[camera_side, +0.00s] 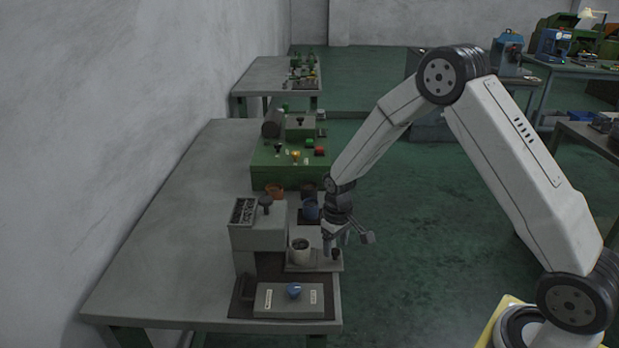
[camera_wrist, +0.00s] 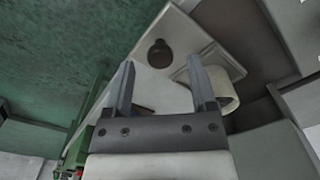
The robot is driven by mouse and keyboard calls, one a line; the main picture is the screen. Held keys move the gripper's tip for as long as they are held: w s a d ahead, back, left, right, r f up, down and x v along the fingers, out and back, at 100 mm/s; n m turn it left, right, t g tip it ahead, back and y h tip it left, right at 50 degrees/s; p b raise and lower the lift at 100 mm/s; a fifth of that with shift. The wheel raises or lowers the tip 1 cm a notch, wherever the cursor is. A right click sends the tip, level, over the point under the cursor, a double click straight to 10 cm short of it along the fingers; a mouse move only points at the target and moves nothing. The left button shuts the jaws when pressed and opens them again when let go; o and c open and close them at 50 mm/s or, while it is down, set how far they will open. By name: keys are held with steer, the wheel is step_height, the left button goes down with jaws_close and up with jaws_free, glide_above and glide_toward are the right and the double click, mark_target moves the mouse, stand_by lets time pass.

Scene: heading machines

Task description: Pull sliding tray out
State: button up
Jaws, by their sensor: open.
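The sliding tray (camera_side: 328,267) is a light grey plate sticking out to the right from the grey machine (camera_side: 262,236). It also shows in the wrist view (camera_wrist: 187,35). A dark round knob (camera_side: 337,254) stands near its outer end, and a pale cup (camera_side: 300,252) sits on it further in. In the wrist view the knob (camera_wrist: 160,53) appears between and just beyond my open fingertips, and the cup (camera_wrist: 228,99) is partly behind the right finger. My gripper (camera_side: 335,246) points down above the knob, open and empty. Whether it touches the knob cannot be told.
A box with a blue knob (camera_side: 294,290) stands on a dark mat in front. The table's right edge is close to the tray; open floor lies beyond.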

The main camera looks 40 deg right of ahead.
steer(key=shift+f, duration=0.7)
jaws_close()
stand_by(1.1)
